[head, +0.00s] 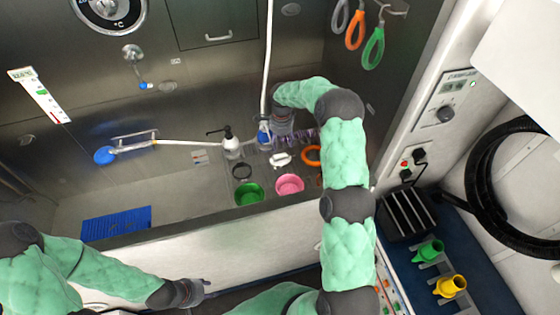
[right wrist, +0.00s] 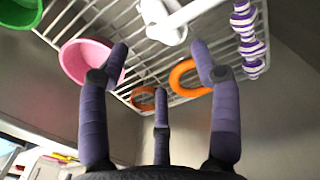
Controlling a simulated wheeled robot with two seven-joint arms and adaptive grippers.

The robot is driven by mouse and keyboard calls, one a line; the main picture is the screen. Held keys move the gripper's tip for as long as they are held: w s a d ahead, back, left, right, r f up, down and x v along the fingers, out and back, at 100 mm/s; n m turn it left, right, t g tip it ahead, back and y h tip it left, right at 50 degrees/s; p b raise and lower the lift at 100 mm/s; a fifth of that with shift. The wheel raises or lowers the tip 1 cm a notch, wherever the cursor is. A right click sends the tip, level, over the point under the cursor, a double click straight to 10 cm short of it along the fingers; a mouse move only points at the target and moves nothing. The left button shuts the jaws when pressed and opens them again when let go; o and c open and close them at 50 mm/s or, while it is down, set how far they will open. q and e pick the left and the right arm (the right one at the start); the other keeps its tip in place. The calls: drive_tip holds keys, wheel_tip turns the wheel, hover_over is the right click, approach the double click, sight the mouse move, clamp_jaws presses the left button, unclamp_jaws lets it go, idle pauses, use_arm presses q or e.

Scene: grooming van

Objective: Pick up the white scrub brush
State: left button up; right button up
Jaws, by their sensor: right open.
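The white scrub brush (head: 281,159) lies on the white wire rack at the back of the tub. In the right wrist view its white body (right wrist: 165,22) shows at the top, cut by the picture edge, beyond my fingertips. My right gripper (right wrist: 160,62) is open and empty, its fingers spread and apart from the brush. In the head view my right gripper (head: 283,133) is just above and behind the brush, partly hidden by my arm. My left gripper (head: 190,292) is low in front of the tub wall, far from the brush; its finger opening is unclear.
Around the brush are a pink bowl (head: 289,185), a green bowl (head: 248,193), an orange ring (head: 312,156) and a purple-white striped toy (right wrist: 248,38). A pump bottle (head: 231,143) stands to the left. The tub floor near the blue mat (head: 117,222) is mostly clear.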

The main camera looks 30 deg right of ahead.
sight(282, 156)
drive_tip(key=f, duration=0.9)
drive_tip(key=shift+w+d, duration=0.15)
drive_tip(key=shift+d, duration=0.15)
clamp_jaws()
